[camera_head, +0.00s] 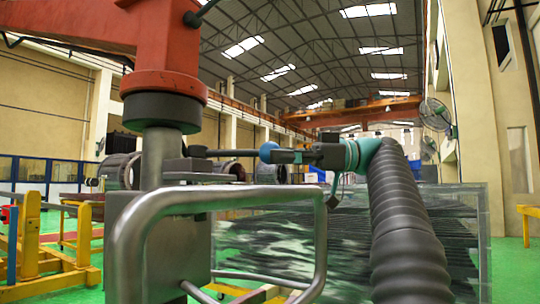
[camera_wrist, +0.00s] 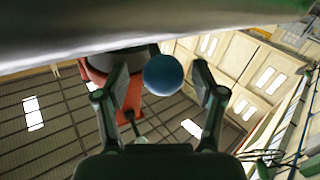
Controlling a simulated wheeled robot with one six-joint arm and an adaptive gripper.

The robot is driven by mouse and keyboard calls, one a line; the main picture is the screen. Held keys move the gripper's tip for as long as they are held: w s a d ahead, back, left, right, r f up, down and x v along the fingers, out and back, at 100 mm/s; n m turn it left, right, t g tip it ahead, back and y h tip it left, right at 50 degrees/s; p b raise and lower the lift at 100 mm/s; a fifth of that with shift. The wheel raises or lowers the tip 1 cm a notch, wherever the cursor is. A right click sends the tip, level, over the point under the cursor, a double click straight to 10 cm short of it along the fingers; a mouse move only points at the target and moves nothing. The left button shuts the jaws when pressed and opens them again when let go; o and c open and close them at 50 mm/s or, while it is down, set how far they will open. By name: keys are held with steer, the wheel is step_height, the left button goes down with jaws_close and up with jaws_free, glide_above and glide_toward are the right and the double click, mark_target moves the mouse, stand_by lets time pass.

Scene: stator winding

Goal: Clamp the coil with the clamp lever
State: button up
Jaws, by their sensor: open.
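The clamp lever is a dark rod (camera_head: 232,153) ending in a blue ball (camera_head: 268,152). It sticks out to the right, nearly level, from the grey column of the machine. My gripper (camera_head: 285,155) reaches in from the right with its fingers at the ball. In the wrist view the blue ball (camera_wrist: 164,76) sits between the two spread fingers of my gripper (camera_wrist: 161,72), with a visible gap on the right; the left gap is narrow. My gripper is open. I cannot pick out the coil for certain in either view.
A red-orange machine arm (camera_head: 165,82) stands over the grey column (camera_head: 162,160) at left. A bent metal tube rail (camera_head: 150,215) is in front. A clear-sided enclosure (camera_head: 465,230) lies behind my arm. Yellow frames (camera_head: 28,235) stand at far left; green floor shows at right.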

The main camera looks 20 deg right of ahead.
steer(key=shift+v, duration=2.95)
